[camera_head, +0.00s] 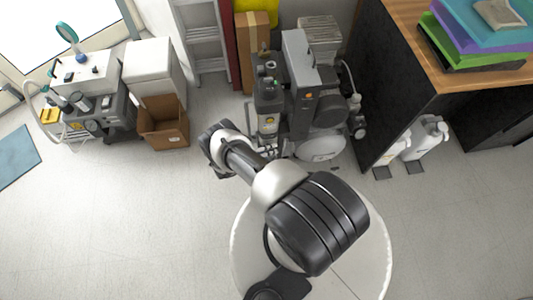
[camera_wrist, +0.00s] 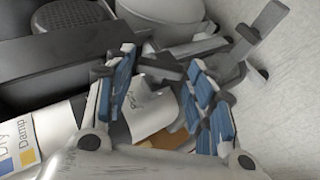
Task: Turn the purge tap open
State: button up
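The compressor unit (camera_head: 305,95) stands on the floor at the top middle of the head view, with a light tank (camera_head: 322,146) low at its front. In the wrist view my gripper (camera_wrist: 165,95) is open, with blue pads on both fingers. Between the fingers are a white part with small writing (camera_wrist: 150,108) and a dark lever-like piece (camera_wrist: 160,68). This piece may be the purge tap, but I cannot tell for certain, nor whether a finger touches it. In the head view the tap is too small or hidden to make out.
A "Dry/Damp" label (camera_wrist: 18,145) is at the wrist view's left, and grey bars (camera_wrist: 262,30) at its upper right. A dark desk side (camera_head: 405,90) stands right of the compressor. A cardboard box (camera_head: 163,122) lies left. Floor in front left is clear.

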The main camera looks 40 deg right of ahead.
jog(key=shift+o, duration=1.1)
jog(key=shift+s, duration=0.1)
jog(key=v, duration=1.2)
jog(key=shift+c, duration=0.3)
